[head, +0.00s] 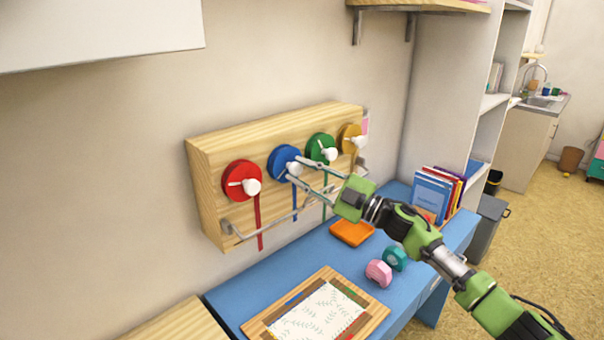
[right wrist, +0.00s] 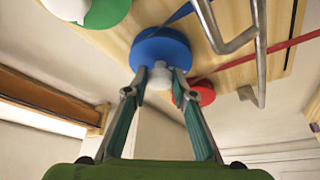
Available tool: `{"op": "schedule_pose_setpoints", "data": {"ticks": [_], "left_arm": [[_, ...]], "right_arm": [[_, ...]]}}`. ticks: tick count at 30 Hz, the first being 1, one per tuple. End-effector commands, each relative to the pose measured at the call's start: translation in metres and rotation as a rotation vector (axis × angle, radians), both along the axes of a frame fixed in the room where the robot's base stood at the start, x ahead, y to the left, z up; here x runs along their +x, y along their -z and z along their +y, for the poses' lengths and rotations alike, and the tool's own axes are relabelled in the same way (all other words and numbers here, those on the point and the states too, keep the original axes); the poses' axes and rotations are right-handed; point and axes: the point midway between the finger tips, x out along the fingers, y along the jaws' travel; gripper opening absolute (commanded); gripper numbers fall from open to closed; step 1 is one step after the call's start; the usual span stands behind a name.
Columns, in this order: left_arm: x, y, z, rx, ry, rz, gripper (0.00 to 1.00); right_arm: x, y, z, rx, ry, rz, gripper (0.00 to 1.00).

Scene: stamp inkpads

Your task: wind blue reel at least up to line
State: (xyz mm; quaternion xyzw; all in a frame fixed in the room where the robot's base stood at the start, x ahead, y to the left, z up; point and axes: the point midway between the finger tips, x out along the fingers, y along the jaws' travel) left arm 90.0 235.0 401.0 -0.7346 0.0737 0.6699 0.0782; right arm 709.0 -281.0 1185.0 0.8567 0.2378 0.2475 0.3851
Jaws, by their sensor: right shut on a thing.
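The blue reel (head: 284,157) is on the wooden board (head: 208,180) on the wall, between the red reel (head: 240,178) and the green reel (head: 321,146). Its blue strap (head: 294,198) hangs down towards the metal rail. My right gripper (head: 294,170) reaches in from the right and is at the blue reel's front. In the right wrist view, its fingers (right wrist: 160,82) are closed on the white knob (right wrist: 160,74) of the blue reel (right wrist: 150,48). I cannot make out the line. My left gripper is not in view.
A metal rail (head: 262,224) runs along the board below the reels. A yellow reel (head: 350,136) is at the right end. On the blue desk (head: 245,285) are an orange pad (head: 351,233), pink and teal stamps, a framed sheet and books (head: 432,192).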

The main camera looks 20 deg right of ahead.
Motion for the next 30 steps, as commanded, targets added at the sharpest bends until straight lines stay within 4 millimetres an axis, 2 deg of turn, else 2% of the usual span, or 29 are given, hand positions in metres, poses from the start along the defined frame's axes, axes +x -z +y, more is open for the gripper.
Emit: {"op": "schedule_pose_setpoints", "data": {"ticks": [18, 30], "left_arm": [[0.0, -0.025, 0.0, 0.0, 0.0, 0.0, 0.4], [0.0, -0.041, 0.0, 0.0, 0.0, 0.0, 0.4]], "right_arm": [[0.001, -0.007, -0.002, -0.546, 0.0, -0.2, 0.03], [0.0, -0.007, -0.001, -0.786, -0.001, -0.287, 0.03]]}}
